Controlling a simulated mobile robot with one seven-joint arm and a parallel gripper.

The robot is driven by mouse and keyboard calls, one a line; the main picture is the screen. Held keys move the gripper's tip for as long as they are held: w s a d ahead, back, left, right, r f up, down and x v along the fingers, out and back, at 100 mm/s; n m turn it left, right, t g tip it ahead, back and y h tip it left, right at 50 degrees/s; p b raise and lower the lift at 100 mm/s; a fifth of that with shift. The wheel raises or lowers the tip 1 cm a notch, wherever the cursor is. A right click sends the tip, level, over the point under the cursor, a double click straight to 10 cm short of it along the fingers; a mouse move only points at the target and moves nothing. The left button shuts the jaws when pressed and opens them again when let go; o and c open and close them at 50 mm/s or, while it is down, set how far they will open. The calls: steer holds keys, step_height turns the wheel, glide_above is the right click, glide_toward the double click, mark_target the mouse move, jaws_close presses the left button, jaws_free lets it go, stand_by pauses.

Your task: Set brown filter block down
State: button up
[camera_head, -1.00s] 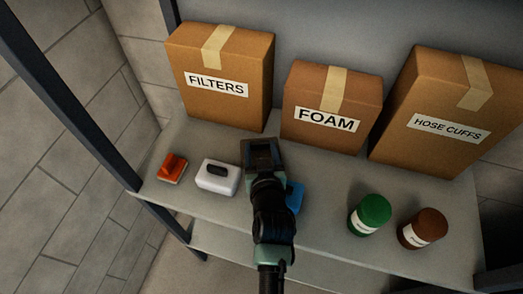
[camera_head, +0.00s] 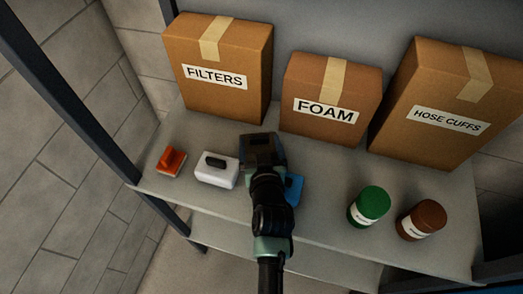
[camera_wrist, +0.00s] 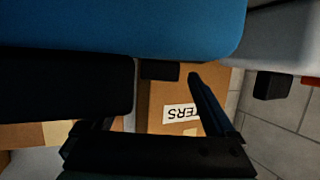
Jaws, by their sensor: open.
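I cannot make out a brown filter block in either view; it may be hidden by my gripper. My gripper (camera_head: 262,143) is over the shelf (camera_head: 325,205), in front of the gap between the FILTERS and FOAM boxes. In the wrist view my gripper (camera_wrist: 168,82) is open, and I see nothing held between its fingers. A blue item (camera_head: 294,187) sits on the shelf, partly hidden behind my arm. It fills the top of the wrist view (camera_wrist: 120,25), very close to the camera.
A FILTERS box (camera_head: 218,55), FOAM box (camera_head: 325,85) and HOSE CUFFS box (camera_head: 420,115) stand along the back. An orange item (camera_head: 171,162) and a white item (camera_head: 216,172) lie left; green (camera_head: 370,205) and brown (camera_head: 422,219) jars stand right.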

steer(key=shift+s+r, duration=0.1)
steer(key=shift+s, duration=0.15)
steer(key=a+b+v, duration=0.1)
steer(key=b+v, duration=0.1)
steer(key=v, duration=1)
steer(key=w+r+t, duration=0.2)
steer(key=w+r, duration=0.1)
steer(key=r, duration=0.8)
steer(key=w+r+t, duration=0.2)
steer(key=r+t, duration=0.1)
steer(key=r, duration=0.7)
steer(key=w+r+t, duration=0.2)
steer(key=w+r, duration=0.1)
steer(key=r, duration=0.8)
steer(key=s+r+t, duration=0.3)
steer(key=s+r, duration=0.2)
steer(key=r, duration=0.6)
steer(key=s+r+m+t+h, duration=0.1)
steer(key=s+r+t, duration=0.2)
steer(key=r, duration=0.8)
steer(key=shift+s+a+r, duration=0.15)
steer(key=shift+s+a, duration=0.2)
steer(key=shift+s, duration=0.8)
